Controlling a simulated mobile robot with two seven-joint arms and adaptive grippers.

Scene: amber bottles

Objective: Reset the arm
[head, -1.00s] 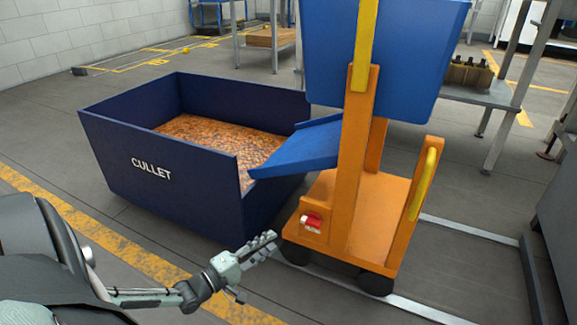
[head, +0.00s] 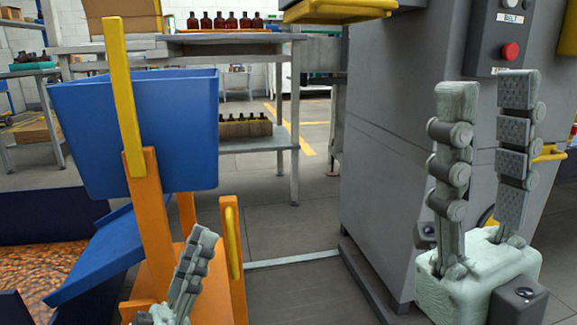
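My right gripper (head: 487,88) stands upright at the right of the head view, in front of the grey machine. Its two fingers point up with a clear gap between them, and nothing is between them. My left gripper (head: 196,248) shows at the bottom, in front of the orange cart. Its fingers point up and overlap side-on, so the gap between them is hidden. Its base is cut off by the lower edge. I see nothing held in it.
The orange cart (head: 160,225) carries a blue tipping bin (head: 75,125) with a chute over the dark blue cullet box (head: 40,215). A grey machine (head: 400,150) with a red button (head: 510,51) is at right. Amber bottles (head: 232,21) stand on the shelf behind. Floor (head: 290,220) between cart and machine is clear.

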